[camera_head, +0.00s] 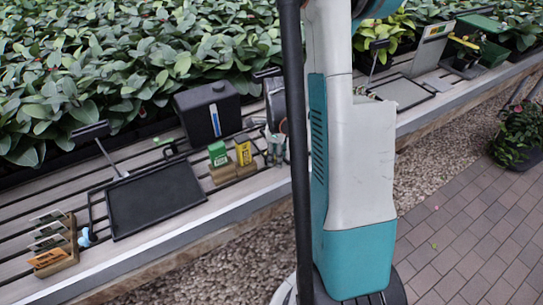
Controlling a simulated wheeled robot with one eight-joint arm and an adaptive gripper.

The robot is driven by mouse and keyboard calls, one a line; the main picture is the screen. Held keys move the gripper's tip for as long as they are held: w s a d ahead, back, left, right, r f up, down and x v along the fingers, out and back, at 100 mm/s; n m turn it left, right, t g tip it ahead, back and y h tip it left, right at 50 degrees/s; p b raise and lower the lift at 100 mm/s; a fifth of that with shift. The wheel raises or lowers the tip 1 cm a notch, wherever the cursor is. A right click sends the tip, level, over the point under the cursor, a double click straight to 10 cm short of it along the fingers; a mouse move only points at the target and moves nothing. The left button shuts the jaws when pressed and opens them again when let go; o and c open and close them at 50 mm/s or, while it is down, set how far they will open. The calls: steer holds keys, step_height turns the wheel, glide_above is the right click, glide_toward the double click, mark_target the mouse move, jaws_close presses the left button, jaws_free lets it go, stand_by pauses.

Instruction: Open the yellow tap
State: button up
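A small bright yellow piece (463,42) shows at the upper right, on or beside a dark item near a green box. It may be the yellow tap, but it is too small to tell its shape or whether it is open. My gripper is not in view. My white and teal body parts and a dark pole fill the middle of the picture and hide part of the bench behind them.
A slatted bench (230,213) runs from lower left to upper right before dense plants (110,60). It bears a black tray (155,198), a black box (208,110), small cartons (243,152) and a green box (494,53). Brick paving (470,235) at right is clear; a potted plant (518,135) stands beyond.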

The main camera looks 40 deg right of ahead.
step_height(320, 180, up, 7)
steer(key=p, duration=0.4)
steer(key=shift+f, duration=0.2)
steer(key=shift+o, duration=0.4)
